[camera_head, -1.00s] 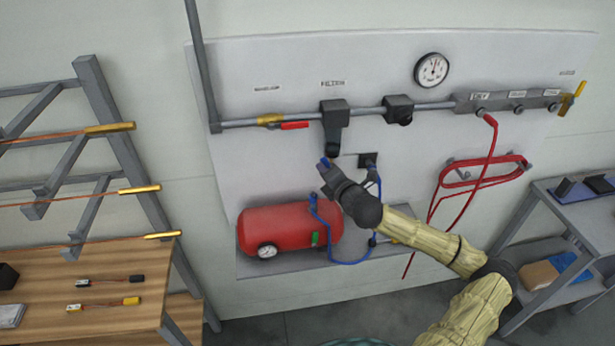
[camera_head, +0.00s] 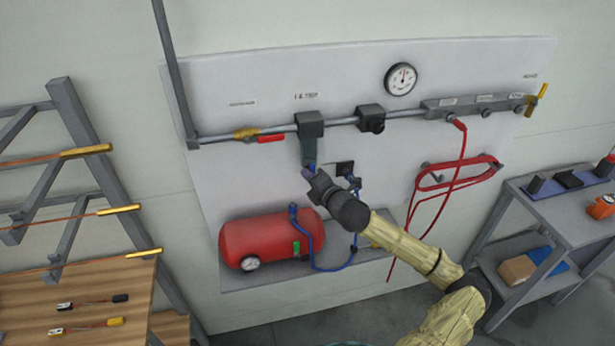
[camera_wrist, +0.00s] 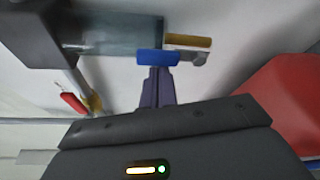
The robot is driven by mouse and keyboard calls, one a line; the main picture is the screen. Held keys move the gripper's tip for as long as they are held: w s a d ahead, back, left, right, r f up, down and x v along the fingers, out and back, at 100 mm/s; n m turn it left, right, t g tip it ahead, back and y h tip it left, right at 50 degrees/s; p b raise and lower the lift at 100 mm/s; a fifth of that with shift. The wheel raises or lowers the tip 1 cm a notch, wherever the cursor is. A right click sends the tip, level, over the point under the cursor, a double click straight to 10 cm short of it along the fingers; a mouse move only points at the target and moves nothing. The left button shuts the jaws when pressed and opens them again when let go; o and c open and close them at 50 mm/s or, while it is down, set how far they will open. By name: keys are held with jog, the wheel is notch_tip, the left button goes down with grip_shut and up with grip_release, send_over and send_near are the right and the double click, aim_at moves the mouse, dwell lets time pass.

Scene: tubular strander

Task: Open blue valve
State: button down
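The blue valve (camera_wrist: 157,57) is a small blue block under the clear bowl (camera_wrist: 120,37) of the filter, beside a brown and grey piece in the wrist view. In the head view the valve is a tiny blue patch mostly hidden by my gripper (camera_head: 311,174), which points up at the filter's lower end. In the wrist view my gripper's two dark purple fingers (camera_wrist: 157,84) are close together, and their tips meet the lower edge of the blue block. I cannot tell whether they grip it or only touch it.
The filter (camera_head: 310,124) hangs from a grey pipe. A red-handled valve (camera_head: 270,138) is at left. A red tank (camera_head: 265,238) and blue hose (camera_head: 330,268) sit below my gripper. A red hose (camera_head: 440,177) hangs at right. A workbench (camera_head: 150,300) stands at left.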

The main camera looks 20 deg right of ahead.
jog(key=shift+d, duration=0.1)
jog(key=s+d+r, duration=0.1)
jog(key=s, duration=0.7)
jog(key=s+d+r+p, duration=0.1)
jog(key=s, duration=0.8)
jog(key=shift+d, duration=0.25)
dwell(0.4)
